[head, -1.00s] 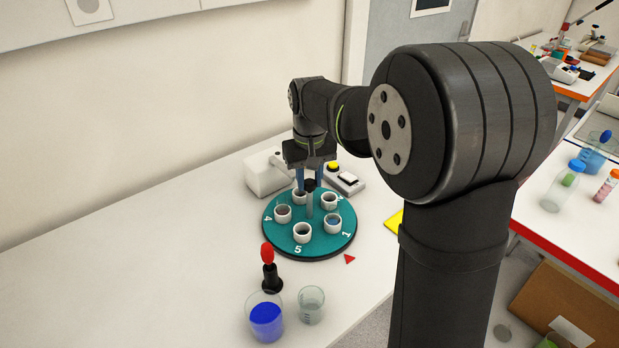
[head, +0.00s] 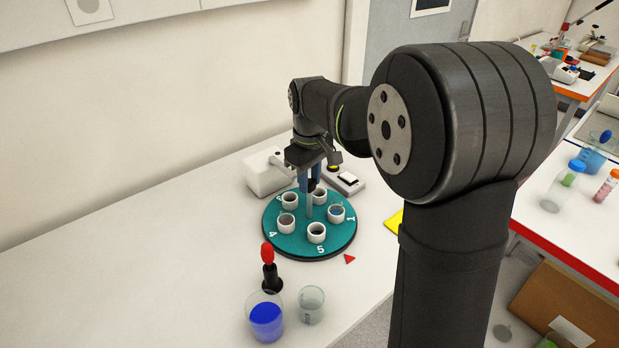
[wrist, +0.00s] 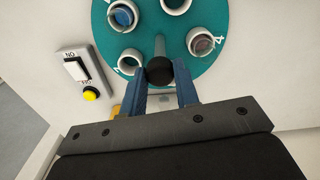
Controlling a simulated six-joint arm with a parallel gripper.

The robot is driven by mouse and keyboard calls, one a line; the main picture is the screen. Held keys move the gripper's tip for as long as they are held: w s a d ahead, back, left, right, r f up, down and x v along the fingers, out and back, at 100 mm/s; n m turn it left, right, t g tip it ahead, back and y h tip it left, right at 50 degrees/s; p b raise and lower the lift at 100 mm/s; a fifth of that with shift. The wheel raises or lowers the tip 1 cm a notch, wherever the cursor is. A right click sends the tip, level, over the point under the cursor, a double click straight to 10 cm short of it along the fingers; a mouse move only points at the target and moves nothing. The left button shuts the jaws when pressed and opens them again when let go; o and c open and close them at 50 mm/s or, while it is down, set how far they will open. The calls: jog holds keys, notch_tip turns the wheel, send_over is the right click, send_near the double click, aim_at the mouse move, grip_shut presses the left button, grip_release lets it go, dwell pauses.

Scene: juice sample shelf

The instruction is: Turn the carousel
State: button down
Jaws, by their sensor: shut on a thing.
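The carousel (head: 286,247) is a round teal disc with white cups around its rim and white numbers beside them. It also shows in the wrist view (wrist: 182,60). A grey post with a black knob (wrist: 160,70) stands up at its centre. My gripper (wrist: 166,82) is over the middle of the disc, its blue fingers shut on the knob. In the head view my gripper (head: 310,178) comes down from above, and the fingers partly hide the knob. The cup near number 1 (head: 337,212) holds something blue. A red triangle (head: 349,259) lies on the table just off the disc's front right edge.
A switch box (head: 347,182) with a yellow button and a white device (head: 266,172) stand behind the carousel. A red-topped black holder (head: 269,270), a beaker of blue liquid (head: 265,318) and an empty beaker (head: 311,304) stand in front. The table's left side is clear.

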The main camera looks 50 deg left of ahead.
jog(key=shift+n, duration=9.6)
jog(key=c, duration=1.1)
grip_release()
jog(key=shift+r, duration=0.1)
